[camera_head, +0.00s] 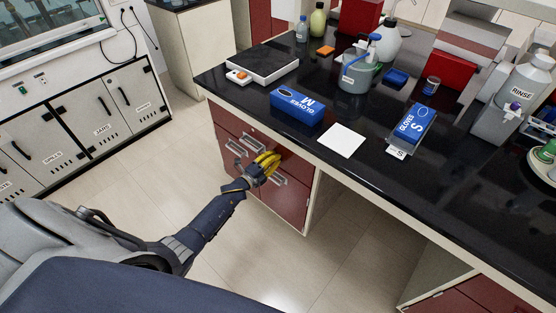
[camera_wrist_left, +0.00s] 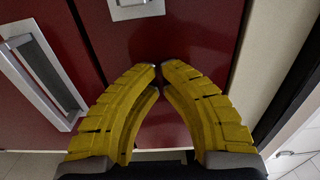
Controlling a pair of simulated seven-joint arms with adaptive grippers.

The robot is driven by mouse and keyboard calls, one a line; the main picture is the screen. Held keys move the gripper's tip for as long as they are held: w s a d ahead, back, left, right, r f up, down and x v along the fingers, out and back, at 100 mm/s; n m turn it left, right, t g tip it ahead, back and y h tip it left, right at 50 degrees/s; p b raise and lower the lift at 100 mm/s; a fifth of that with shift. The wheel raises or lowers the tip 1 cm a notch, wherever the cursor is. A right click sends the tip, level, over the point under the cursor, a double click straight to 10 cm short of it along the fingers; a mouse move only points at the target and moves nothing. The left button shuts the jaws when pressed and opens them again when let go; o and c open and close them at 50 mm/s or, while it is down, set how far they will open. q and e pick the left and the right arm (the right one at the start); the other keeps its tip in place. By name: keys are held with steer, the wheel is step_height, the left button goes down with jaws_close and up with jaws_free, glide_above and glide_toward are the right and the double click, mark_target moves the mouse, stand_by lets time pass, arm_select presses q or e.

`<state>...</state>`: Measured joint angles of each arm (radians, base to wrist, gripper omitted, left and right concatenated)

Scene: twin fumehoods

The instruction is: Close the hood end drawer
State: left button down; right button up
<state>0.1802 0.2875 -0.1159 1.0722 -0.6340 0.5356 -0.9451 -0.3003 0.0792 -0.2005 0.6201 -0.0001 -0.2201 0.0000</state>
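The dark red drawer unit (camera_head: 290,163) stands under the end of the black bench, with silver handles on its fronts. My left gripper (camera_head: 272,160), with yellow fingers, is in front of these drawers and covers part of them. In the left wrist view its fingertips (camera_wrist_left: 160,66) meet or nearly meet in front of a red drawer front (camera_wrist_left: 165,35), with nothing held between them. A silver handle (camera_wrist_left: 45,80) shows to the left of the fingers. I cannot tell whether the fingertips touch the front, or how far any drawer stands out. My right gripper is not in view.
The black bench top (camera_head: 300,143) overhangs the drawers and holds a blue glove box (camera_head: 297,106), a balance (camera_head: 262,64) and bottles. An open knee space (camera_head: 365,235) lies right of the drawers. Clear floor (camera_head: 185,130) lies to the left.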

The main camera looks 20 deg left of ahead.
arm_select(q)
steer(key=v, duration=1.4)
steer(key=s+a+f+n+g+y, duration=0.2)
steer(key=f+n, duration=0.2)
steer(key=f, duration=0.3)
steer(key=s+a+f+n+g+y, duration=0.1)
steer(key=s+a+f+n+y, duration=0.1)
steer(key=a+f+n, duration=0.3)
steer(key=s+d+f+n+g+y, duration=0.1)
steer(key=s+d+f+n+g, duration=0.15)
steer(key=s+f, duration=0.55)
steer(key=s+d+f+n+g+y, duration=0.1)
steer(key=s+f+n+g, duration=0.15)
steer(key=s+f, duration=0.55)
steer(key=s+d+f+n+g, duration=0.1)
steer(key=s+d+f, duration=0.3)
steer(key=s, duration=0.6)
steer(key=s+d+f+n+g, duration=0.1)
steer(key=s+d+f+g, duration=0.3)
steer(key=s, duration=0.6)
steer(key=s+d+f+n+g, duration=0.1)
steer(key=s+d+f+g, duration=0.1)
steer(key=s+d+f, duration=0.3)
steer(key=s+f, duration=0.3)
steer(key=s, duration=0.2)
steer(key=shift+s+d+n+g+h, duration=0.35)
steer(key=shift+s+n+g+h, duration=0.05)
steer(key=shift+f, duration=0.1)
